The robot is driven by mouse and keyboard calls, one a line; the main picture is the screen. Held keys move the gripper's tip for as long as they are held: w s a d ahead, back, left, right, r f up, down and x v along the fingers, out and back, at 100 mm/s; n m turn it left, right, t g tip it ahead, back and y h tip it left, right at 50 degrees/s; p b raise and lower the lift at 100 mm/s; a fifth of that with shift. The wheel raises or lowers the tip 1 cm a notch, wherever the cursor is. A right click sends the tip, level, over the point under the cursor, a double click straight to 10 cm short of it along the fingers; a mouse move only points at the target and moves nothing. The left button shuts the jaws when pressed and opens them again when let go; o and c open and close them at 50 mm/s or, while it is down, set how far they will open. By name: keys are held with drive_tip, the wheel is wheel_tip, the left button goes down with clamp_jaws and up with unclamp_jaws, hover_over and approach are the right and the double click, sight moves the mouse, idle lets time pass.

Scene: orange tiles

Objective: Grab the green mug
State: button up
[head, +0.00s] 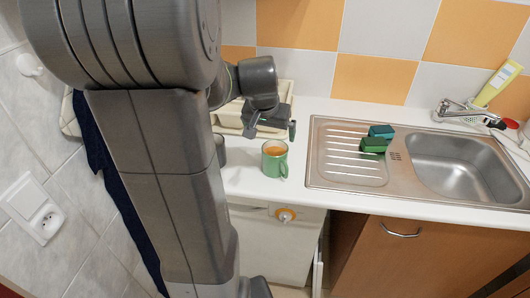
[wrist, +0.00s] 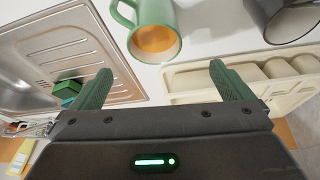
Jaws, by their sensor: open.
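The green mug (head: 274,160) stands upright on the white counter, left of the sink, with orange-brown contents and its handle on the right in the head view. In the wrist view the mug (wrist: 152,30) is at the top centre, beyond the fingertips, with its handle toward the left. My gripper (head: 270,127) is above and behind the mug in the head view. In the wrist view my gripper (wrist: 161,80) has its two green fingers wide apart with nothing between them. The mug is apart from the fingers.
A dark cup (wrist: 285,18) stands near the mug, partly hidden by my arm in the head view. A cream dish rack (wrist: 230,80) is behind. The steel sink (head: 350,165) holds green and teal sponges (head: 373,146) on its drainboard. A yellow bottle (head: 497,84) stands at the far right.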

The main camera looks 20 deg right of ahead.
approach(275, 153)
drive_tip(key=shift+s+f, duration=0.1)
drive_tip(key=shift+f, duration=0.65)
drive_tip(key=f, duration=0.1)
drive_tip(key=d+f+p, duration=0.1)
drive_tip(key=f, duration=0.1)
drive_tip(key=shift+f, duration=0.3)
drive_tip(key=shift+x, duration=0.75)
drive_tip(key=shift+a, duration=0.1)
